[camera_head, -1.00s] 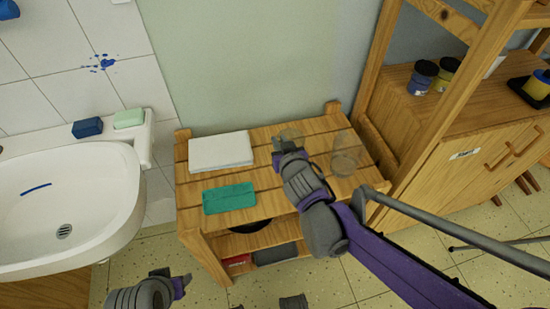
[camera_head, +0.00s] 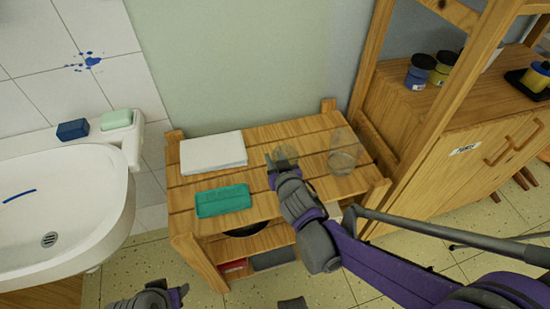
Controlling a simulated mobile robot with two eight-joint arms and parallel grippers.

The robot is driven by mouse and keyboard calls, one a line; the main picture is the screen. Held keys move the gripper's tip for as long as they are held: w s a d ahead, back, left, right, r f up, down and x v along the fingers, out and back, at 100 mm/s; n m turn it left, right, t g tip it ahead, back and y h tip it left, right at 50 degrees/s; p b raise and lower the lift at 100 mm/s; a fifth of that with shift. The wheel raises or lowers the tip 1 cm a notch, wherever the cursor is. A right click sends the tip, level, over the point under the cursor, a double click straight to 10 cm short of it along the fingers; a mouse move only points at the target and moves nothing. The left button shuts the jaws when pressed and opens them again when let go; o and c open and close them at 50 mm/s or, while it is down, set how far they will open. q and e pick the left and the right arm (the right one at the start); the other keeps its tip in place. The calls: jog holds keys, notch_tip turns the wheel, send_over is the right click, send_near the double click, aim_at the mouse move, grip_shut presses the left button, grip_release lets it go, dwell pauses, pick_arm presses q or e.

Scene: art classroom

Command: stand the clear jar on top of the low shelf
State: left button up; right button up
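The low wooden shelf (camera_head: 262,133) stands against the wall, with a slatted top. A taller clear glass vessel (camera_head: 343,154) stands apart on the right part of the top. My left gripper (camera_head: 182,292) is low at the bottom left, away from the shelf; its opening does not show clearly.
A white folded cloth (camera_head: 213,152) and a green block or cloth (camera_head: 223,200) lie on the left of the shelf top. A sink (camera_head: 105,200) is to the left. A wooden cabinet (camera_head: 455,150) with paint jars (camera_head: 420,72) is close on the right.

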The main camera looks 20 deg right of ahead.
jog(key=shift+o, duration=0.9)
jog(key=shift+s+r, duration=0.1)
jog(key=shift+r, duration=0.05)
jog(key=p+v, duration=0.4)
jog(key=v, duration=0.8)
jog(key=s+d+f+g, duration=0.2)
jog(key=s+g, duration=0.2)
jog(key=s, duration=0.4)
jog(key=s+d+f+g, duration=0.2)
jog(key=s+f+g, duration=0.1)
jog(key=s, duration=0.5)
jog(key=shift+s+g, duration=0.2)
jog(key=shift+g, duration=0.7)
jog(key=shift+f, duration=0.1)
